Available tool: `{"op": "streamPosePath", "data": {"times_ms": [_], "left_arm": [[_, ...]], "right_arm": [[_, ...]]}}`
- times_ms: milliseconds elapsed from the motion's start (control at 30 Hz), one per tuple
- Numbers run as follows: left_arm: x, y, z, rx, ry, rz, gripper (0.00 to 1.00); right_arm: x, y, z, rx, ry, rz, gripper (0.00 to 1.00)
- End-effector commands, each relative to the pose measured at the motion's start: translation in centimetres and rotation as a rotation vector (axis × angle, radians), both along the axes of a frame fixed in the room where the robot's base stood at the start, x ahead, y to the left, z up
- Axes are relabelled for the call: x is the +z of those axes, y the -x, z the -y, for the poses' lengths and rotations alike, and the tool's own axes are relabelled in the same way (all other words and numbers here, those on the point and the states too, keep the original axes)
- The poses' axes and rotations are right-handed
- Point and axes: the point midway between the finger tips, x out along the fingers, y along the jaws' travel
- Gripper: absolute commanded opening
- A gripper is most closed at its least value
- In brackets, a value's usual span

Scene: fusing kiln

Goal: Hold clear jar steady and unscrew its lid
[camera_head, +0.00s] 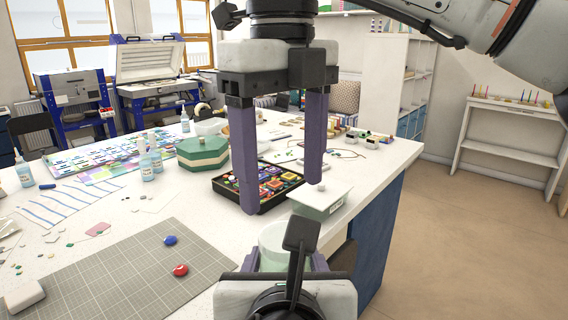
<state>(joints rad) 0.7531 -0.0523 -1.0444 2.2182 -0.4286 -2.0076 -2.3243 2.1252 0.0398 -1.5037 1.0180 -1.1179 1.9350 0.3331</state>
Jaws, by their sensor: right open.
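My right gripper (281,196) comes in from the top right with its two purple fingers pointing down, wide apart and empty. A clear, pale green jar (271,240) stands below its fingertips, near the table's front edge. My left gripper (285,260) is at the bottom of the view, with one purple finger on each side of the jar. A black part of it hides the jar's right side, so I cannot see whether both fingers touch the glass. The jar's top is partly hidden, and I cannot make out its lid clearly.
A white-lidded box (321,197) and a black tray of colored pieces (222,187) stand just behind the jar. A green octagonal box (203,152) is farther left. A grey cutting mat (120,268) with a red (180,270) and a blue piece (170,240) lies at left.

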Motion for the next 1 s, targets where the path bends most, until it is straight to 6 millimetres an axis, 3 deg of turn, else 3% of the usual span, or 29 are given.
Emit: {"op": "streamPosePath", "data": {"times_ms": [100,300,700,1000], "left_arm": [[0.1,0.0,0.0,-0.001,0.001,0.002,0.0],[0.1,0.0,0.0,-0.001,0.001,0.002,0.0],[0.1,0.0,0.0,-0.001,0.001,0.002,0.0],[0.1,0.0,0.0,-0.001,0.001,0.002,0.0]], "right_arm": [[0.6,0.0,0.0,-0.159,0.0,0.005,0.7],[0.4,0.0,0.0,-0.273,0.0,0.005,0.7],[-5.3,0.0,0.1,-0.276,0.0,0.003,0.7],[-7.1,0.0,0.1,-0.276,-0.001,0.006,0.7]]}}
